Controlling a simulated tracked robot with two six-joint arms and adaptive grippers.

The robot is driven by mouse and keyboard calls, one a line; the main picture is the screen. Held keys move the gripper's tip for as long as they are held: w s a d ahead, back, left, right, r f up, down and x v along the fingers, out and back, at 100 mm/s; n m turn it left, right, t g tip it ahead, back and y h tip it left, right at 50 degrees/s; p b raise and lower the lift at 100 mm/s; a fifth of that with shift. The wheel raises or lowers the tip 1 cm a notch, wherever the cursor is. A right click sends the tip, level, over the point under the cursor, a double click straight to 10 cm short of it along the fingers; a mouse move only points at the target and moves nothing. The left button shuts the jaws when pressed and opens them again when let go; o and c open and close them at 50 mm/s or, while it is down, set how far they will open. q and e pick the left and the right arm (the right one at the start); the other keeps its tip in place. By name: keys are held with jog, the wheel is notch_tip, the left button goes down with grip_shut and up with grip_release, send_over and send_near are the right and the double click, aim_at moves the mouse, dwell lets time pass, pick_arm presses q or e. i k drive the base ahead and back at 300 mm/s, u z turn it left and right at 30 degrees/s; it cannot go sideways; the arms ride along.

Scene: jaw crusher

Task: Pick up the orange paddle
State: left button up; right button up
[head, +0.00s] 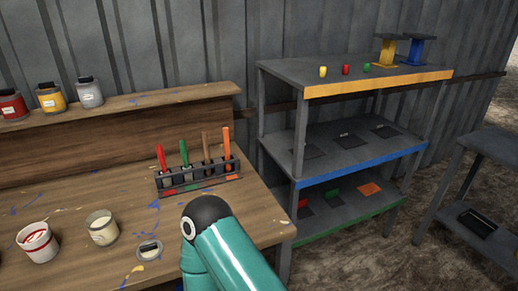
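A rack (172,190) on the wooden bench holds several upright tools with red, green, brown and orange handles. The orange-handled one (226,146), which looks like the orange paddle, stands at the rack's right end, its lower part hidden in the rack. A flat orange piece (370,189) lies on the lowest level of the grey shelf unit. A teal link of one of my arms with a dark joint rises at the bottom centre, in front of the bench's right part. Neither gripper is in view.
Open paint pots (38,243) and a small lid or tin (149,250) stand on the paint-stained bench (85,195). Paint cans (52,98) line the ledge above. The grey shelf unit (378,87) stands right of the bench, with small coloured pieces on top. A dark table (495,150) is far right.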

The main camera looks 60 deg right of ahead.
aim_at(227, 145)
jog(key=u, duration=1.55)
jog(key=i, duration=0.15)
jog(key=z, duration=3.05)
jog(key=k, duration=0.5)
jog(key=z, duration=0.45)
jog(key=i, duration=0.55)
jog(key=u, duration=0.3)
